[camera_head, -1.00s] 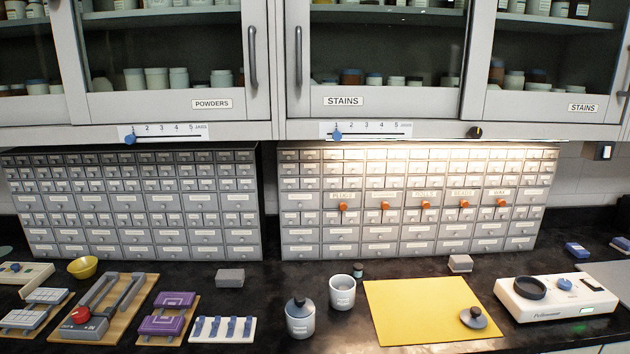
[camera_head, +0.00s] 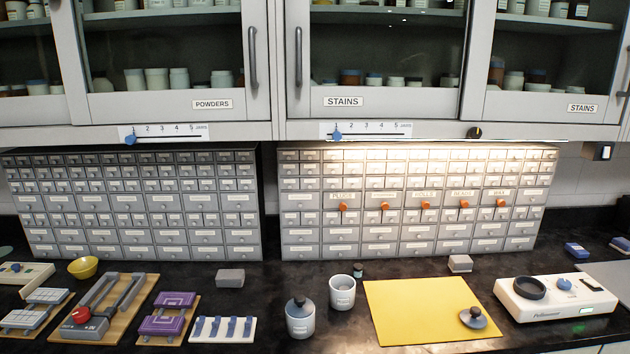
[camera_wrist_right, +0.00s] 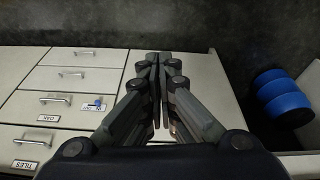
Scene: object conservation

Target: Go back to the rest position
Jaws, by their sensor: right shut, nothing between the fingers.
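My right gripper (camera_wrist_right: 158,62) shows in the right wrist view, shut with nothing between its fingers.
Drawer units (camera_head: 410,225) stand behind.

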